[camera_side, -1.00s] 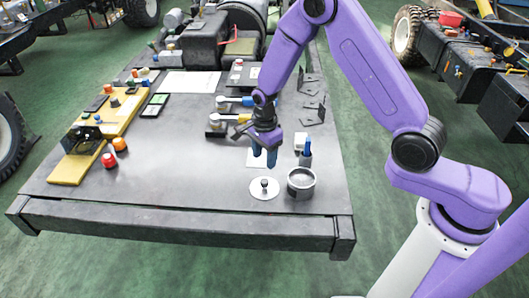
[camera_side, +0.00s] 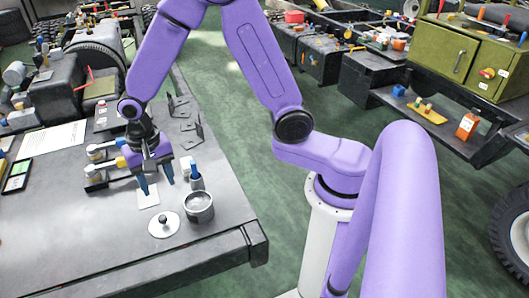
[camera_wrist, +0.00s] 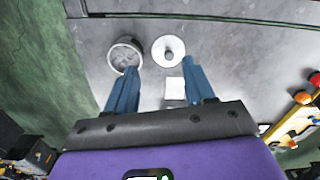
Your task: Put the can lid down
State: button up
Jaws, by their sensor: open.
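The can lid (camera_side: 164,226) is a round white disc with a dark knob, lying flat on the grey table (camera_side: 110,255). The open grey can (camera_side: 199,207) stands beside it, to its right in the side view. In the wrist view the can lid (camera_wrist: 168,50) lies just right of the can (camera_wrist: 125,55). My gripper (camera_side: 157,188) is open and empty, above the table and behind the lid in the side view. Its two blue fingers (camera_wrist: 162,92) are spread apart in the wrist view, with nothing between them touching.
A white square card (camera_side: 148,195) lies under the gripper. A holder with a blue item (camera_side: 196,180) stands behind the can. The table's front is clear left of the lid.

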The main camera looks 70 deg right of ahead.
jog(key=s+d+r+n, duration=0.2)
jog(key=s+r+n, duration=0.1)
jog(key=s+n, duration=0.3)
jog(key=s+d+r+n, duration=0.3)
jog(key=s+n, duration=0.3)
jog(key=s, duration=0.4)
jog(key=s+d+r+n, duration=0.2)
jog(key=s+r+n, duration=0.1)
jog(key=s+n, duration=0.4)
jog(key=shift+s+d, duration=0.35)
jog(key=shift+s, duration=0.05)
